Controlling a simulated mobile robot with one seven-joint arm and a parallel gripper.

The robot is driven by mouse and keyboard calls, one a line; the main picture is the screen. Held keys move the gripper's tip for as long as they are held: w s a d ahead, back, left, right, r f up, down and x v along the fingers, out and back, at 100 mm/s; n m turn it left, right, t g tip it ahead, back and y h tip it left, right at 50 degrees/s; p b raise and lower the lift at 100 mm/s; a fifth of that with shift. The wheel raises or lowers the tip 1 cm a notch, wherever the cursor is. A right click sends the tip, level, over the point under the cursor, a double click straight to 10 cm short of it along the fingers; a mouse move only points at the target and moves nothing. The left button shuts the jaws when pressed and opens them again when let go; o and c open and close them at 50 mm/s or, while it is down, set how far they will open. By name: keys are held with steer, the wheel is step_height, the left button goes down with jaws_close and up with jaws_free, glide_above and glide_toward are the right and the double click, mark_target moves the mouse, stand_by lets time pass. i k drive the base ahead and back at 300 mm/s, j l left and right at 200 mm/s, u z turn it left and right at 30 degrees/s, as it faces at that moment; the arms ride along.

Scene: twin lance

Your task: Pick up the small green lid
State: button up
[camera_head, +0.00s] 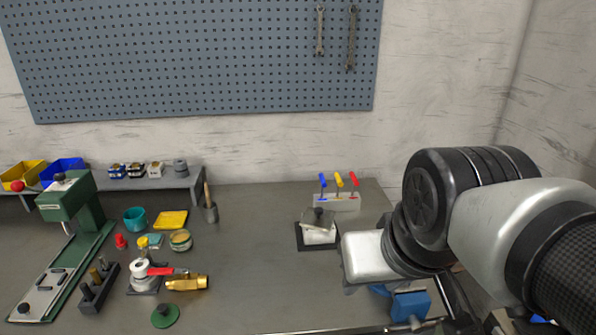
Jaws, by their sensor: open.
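The small green lid (165,315) is a flat green disc with a dark knob on top. It lies on the workbench (255,260) at the front left. My gripper (364,258) is at the end of my arm, well to the right of the lid and apart from it. The pale body of the gripper shows, but its fingertips are hidden from this view. I see nothing held in it, and it is open.
A brass fitting (187,283) and a white roll with a red handle (142,272) sit just behind the lid. A dark block with pegs (98,288) and a green press (72,230) stand left. The bench middle is clear. A dark stand (317,235) is near my gripper.

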mark_target(165, 315)
steer(key=k+j+u, duration=0.15)
steer(key=u, duration=0.35)
steer(key=j+u, duration=0.5)
steer(key=z, duration=1.5)
steer(key=j, duration=0.55)
steer(key=i+j, duration=0.15)
steer(key=j, duration=0.9)
steer(key=i+z, duration=0.05)
